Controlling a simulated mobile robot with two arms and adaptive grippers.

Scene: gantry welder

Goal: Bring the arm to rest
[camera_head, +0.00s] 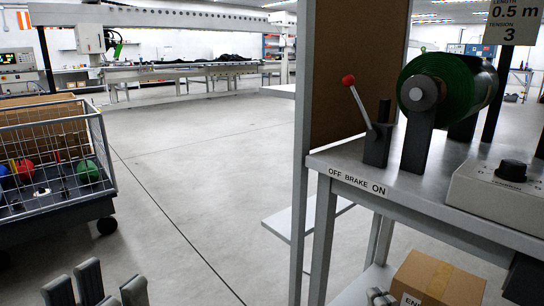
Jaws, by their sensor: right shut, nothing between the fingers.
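My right gripper (380,297) shows at the bottom edge, right of centre, in front of a cardboard box. Only its grey fingertips are in view; they are together, with nothing between them. My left gripper (95,285) shows at the bottom left. Its grey fingers are spread apart, with only floor seen between them. The rest of both grippers is cut off by the frame's lower edge, and the arms are mostly out of view.
A grey bench (430,205) at right carries a red-knobbed lever (355,103), a green roll (440,85) and a dial box (510,185). The cardboard box (437,278) is below. A wire-sided cart (60,206) stands left. Floor between (200,180) is clear.

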